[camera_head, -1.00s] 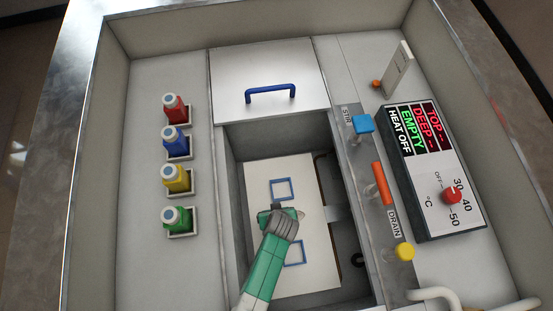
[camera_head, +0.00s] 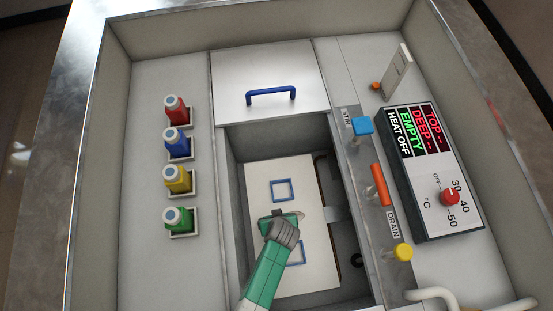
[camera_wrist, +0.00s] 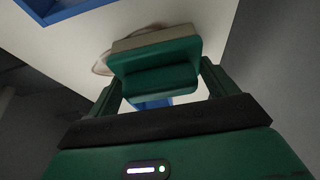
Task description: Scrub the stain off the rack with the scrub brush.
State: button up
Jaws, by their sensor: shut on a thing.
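The rack (camera_head: 262,171) is a pale board with blue square outlines, lying inside the open sink basin. My gripper (camera_head: 281,224) is over its middle, shut on the green scrub brush (camera_wrist: 155,58). In the wrist view the brush's pale bristle side (camera_wrist: 150,38) faces the rack and looks to be at or very near its surface; exact contact cannot be told. Part of a brownish stain (camera_wrist: 101,66) shows beside the brush's left end in the wrist view. The rest of the stain is hidden behind the brush.
A lid with a blue handle (camera_head: 271,91) covers the basin's back. Red, blue, yellow and green bottles (camera_head: 178,178) stand in holders at left. Blue, orange and yellow controls (camera_head: 404,252) line the right edge, beside a display panel (camera_head: 440,170).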

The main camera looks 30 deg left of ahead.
jog(key=shift+s+d+f+p, duration=0.15)
jog(key=shift+s+d+p, duration=0.2)
jog(key=shift+s+d, duration=0.45)
jog(key=shift+a, duration=0.1)
jog(key=shift+w+a+f+b, duration=0.1)
jog(key=shift+w+a+b, duration=0.2)
jog(key=shift+w+a, duration=0.15)
jog(key=shift+c, duration=0.4)
jog(key=shift+w+a, duration=0.35)
jog(key=shift+w, duration=0.05)
jog(key=shift+w+a+b, duration=0.65)
jog(key=shift+w+a, duration=0.2)
jog(key=shift+w, duration=0.2)
